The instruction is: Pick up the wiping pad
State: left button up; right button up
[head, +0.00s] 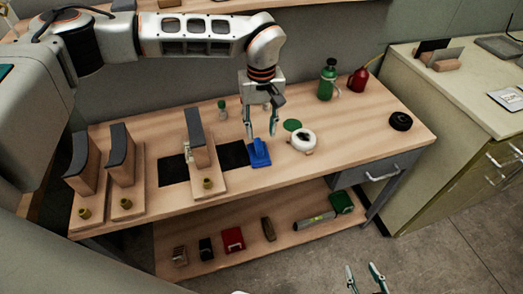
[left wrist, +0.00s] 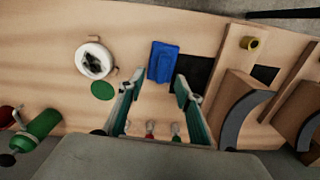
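The blue wiping pad (head: 259,153), with a raised blue part on top, lies on the workbench at the right end of a black mat. It also shows in the left wrist view (left wrist: 163,62), just beyond the fingertips. My left gripper (head: 260,134) points down above the pad with its fingers apart and nothing between them. In the left wrist view the open left gripper (left wrist: 156,88) has the pad ahead of its gap. I cannot tell the exact height between fingertips and pad. My right gripper (head: 363,267) is open and empty, low at the bottom, away from the bench.
A white bowl (head: 303,140) with dark contents and a green disc (head: 292,125) lie right of the pad. A block with a curved dark top (head: 198,140) stands close on the left. A green bottle (head: 327,80) and red can (head: 358,79) stand behind.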

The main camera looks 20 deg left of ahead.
aim_at(259, 144)
pick_arm(q)
jog(key=f, duration=0.7)
jog(key=shift+w+a+f, duration=0.1)
jog(key=shift+a, duration=0.3)
grip_shut()
